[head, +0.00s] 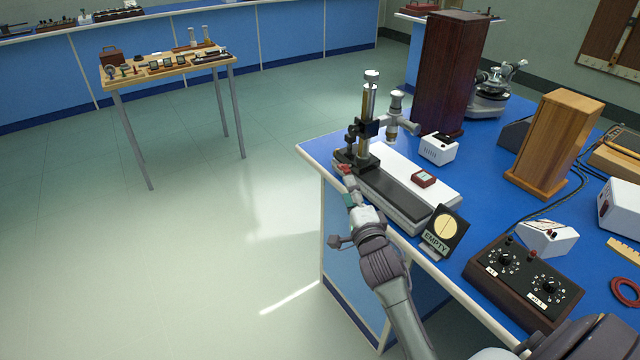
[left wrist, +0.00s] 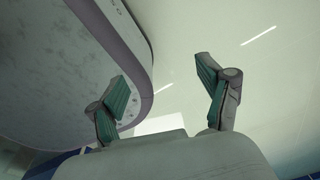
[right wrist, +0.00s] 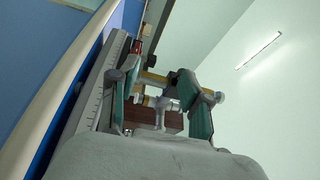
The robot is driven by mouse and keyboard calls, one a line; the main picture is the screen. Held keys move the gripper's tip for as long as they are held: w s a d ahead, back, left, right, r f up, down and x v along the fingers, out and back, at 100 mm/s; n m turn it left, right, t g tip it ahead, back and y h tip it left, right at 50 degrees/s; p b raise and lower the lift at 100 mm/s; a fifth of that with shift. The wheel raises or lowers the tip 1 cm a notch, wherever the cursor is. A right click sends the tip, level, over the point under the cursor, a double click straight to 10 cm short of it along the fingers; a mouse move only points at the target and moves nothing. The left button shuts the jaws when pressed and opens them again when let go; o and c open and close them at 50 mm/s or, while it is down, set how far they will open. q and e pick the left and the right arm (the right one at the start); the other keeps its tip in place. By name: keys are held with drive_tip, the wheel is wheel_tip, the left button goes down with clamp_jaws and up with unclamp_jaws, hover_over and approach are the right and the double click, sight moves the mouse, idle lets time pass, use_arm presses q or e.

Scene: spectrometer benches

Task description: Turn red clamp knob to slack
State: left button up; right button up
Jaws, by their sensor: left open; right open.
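The red clamp knob (head: 346,168) shows as a small red part low on the near-left side of a brass-columned instrument (head: 368,120) at the bench corner. In the right wrist view a small red part (right wrist: 136,47) shows beyond the fingers; I cannot tell for certain that it is the knob. My right gripper (head: 352,190) reaches up along the bench's front edge, its tips close to the knob. In its wrist view the gripper (right wrist: 156,80) is open, the fingers apart; contact is unclear. My left gripper (left wrist: 165,82) is open and empty over the floor, outside the head view.
An "EMPTY" sign (head: 445,234), a black dial box (head: 522,284) and a small white meter (head: 438,148) stand on the blue bench (head: 480,190). A tall dark wooden case (head: 450,70) stands behind. A small side table (head: 165,72) is far left. Floor left of the bench is clear.

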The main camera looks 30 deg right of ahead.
wheel_tip(320, 180, down, 2)
drive_tip(key=s, duration=0.1)
drive_tip(key=m+g, duration=0.1)
approach(343, 171)
drive_tip(key=w, duration=0.2)
use_arm(q)
drive_tip(key=shift+d+f, duration=0.15)
drive_tip(key=shift+d, duration=0.6)
use_arm(e)
drive_tip(key=x, duration=0.9)
drive_tip(key=shift+d+f, duration=0.15)
drive_tip(key=shift+d, duration=0.15)
drive_tip(key=shift+c, duration=0.3)
clamp_jaws()
